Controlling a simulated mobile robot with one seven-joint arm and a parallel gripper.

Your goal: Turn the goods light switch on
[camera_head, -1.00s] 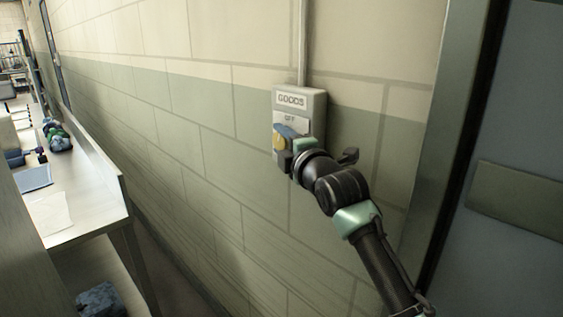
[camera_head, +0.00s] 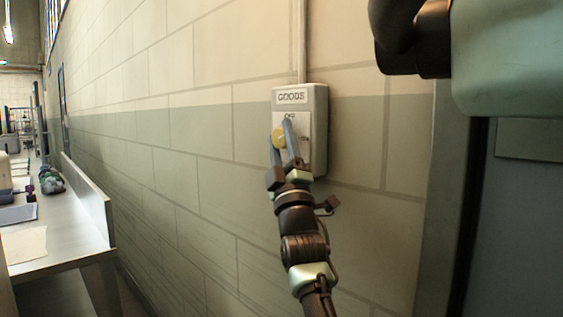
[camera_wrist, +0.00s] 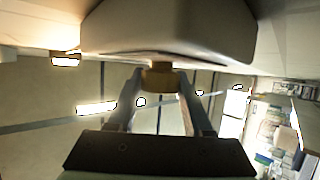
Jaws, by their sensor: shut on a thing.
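The goods light switch is a pale grey box (camera_head: 320,110) on the wall, marked "GOODS" at the top. Its round yellow-brown knob (camera_head: 278,139) stands out from the front plate. My gripper (camera_head: 281,128) reaches up from below, with one blue-grey finger on each side of the knob, shut on it. In the wrist view the knob (camera_wrist: 160,77) sits between the fingertips, under the switch box (camera_wrist: 170,30). A finger partly covers the lettering above the knob. The knob's exact setting cannot be told.
A door frame (camera_head: 437,200) and grey door (camera_head: 525,210) stand to the right. A metal bench (camera_head: 65,240) with several items runs along the left. A conduit (camera_head: 301,40) rises above the box. Part of my own body fills the upper right.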

